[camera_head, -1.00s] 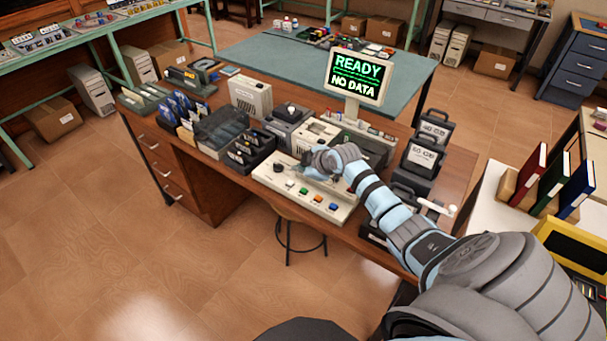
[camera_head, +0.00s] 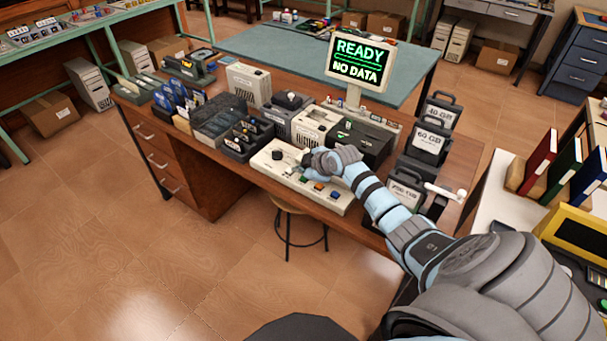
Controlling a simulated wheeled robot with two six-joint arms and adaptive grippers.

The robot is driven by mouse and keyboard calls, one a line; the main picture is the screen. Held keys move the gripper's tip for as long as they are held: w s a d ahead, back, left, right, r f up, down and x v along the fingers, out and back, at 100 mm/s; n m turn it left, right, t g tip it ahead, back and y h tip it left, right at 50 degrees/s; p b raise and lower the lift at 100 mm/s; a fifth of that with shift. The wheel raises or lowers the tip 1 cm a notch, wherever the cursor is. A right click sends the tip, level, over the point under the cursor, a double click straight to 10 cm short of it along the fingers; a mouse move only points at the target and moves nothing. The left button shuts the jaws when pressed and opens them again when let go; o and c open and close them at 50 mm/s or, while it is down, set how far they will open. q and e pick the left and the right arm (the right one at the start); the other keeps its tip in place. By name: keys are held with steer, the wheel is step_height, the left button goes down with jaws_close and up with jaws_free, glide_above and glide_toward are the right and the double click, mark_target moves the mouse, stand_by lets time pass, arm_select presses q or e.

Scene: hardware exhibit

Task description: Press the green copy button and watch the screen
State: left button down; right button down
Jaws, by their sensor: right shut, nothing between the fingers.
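The control panel (camera_head: 264,158) is a pale box on the wooden desk. Its green button (camera_head: 303,179) sits in a front row with an orange button (camera_head: 319,186) and a blue button (camera_head: 335,194). My right gripper (camera_head: 306,168) is shut and empty. Its tips are at the panel, just behind the green button in the picture; I cannot tell whether they touch it. The screen (camera_head: 358,61) behind the panel reads "READY" and "NO DATA" in bright letters on black. My left gripper is not in view.
Drive cases, one marked "60 GB" (camera_head: 427,145), stand right of the panel. A dark disk box (camera_head: 249,138) stands left of it. A stool (camera_head: 300,205) is under the desk's front edge. Binders (camera_head: 562,168) stand at the right.

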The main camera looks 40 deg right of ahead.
mark_target(302, 179)
steer(key=shift+f, duration=0.15)
stand_by(0.8)
steer(key=shift+f+b, duration=0.3)
steer(key=shift+f+b, duration=0.3)
steer(key=shift+f, duration=0.1)
stand_by(0.5)
steer(key=shift+r+p, duration=0.8)
steer(key=shift+r, duration=0.05)
step_height(302, 179, up, 5)
steer(key=p, duration=0.5)
steer(key=shift+r, duration=0.15)
stand_by(0.6)
